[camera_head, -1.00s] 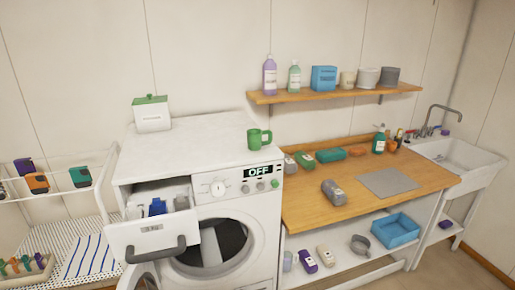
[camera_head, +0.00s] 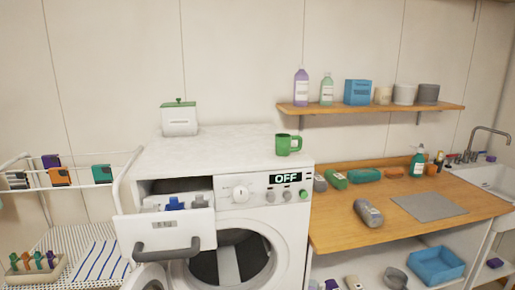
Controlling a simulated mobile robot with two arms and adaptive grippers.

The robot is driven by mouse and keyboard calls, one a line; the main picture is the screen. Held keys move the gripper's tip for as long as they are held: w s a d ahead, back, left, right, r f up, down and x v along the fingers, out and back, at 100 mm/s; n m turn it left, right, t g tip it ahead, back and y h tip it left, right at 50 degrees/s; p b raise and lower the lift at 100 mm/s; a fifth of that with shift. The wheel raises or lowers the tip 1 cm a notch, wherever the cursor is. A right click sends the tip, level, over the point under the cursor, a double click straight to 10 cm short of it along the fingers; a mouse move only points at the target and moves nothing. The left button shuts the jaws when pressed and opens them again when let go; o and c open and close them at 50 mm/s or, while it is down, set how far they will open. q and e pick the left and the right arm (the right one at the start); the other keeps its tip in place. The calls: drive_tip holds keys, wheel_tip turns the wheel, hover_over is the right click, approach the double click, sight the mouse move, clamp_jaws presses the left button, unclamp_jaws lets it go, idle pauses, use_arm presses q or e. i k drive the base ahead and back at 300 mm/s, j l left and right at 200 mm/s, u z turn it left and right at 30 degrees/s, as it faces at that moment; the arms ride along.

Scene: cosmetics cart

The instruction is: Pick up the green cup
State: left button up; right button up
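The green cup (camera_head: 283,145) stands upright on the right part of the white top of the washing machine (camera_head: 215,150), near the front edge. Its handle points to the right. Nothing covers it. Neither of my grippers shows in the head view.
The washing machine's detergent drawer (camera_head: 166,232) is pulled out at the left front. A white box with a green lid (camera_head: 179,118) stands at the back of the top. A wooden counter (camera_head: 345,230) with bottles and packs is to the right, below a wall shelf (camera_head: 380,109). The top around the cup is clear.

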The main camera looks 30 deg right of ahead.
sight(282, 141)
drive_tip(key=i+l+u, duration=0.1)
drive_tip(key=l+u, duration=0.25)
drive_tip(key=l, duration=0.75)
drive_tip(key=l+u, duration=0.35)
drive_tip(key=l, duration=0.75)
drive_tip(key=k, duration=0.05)
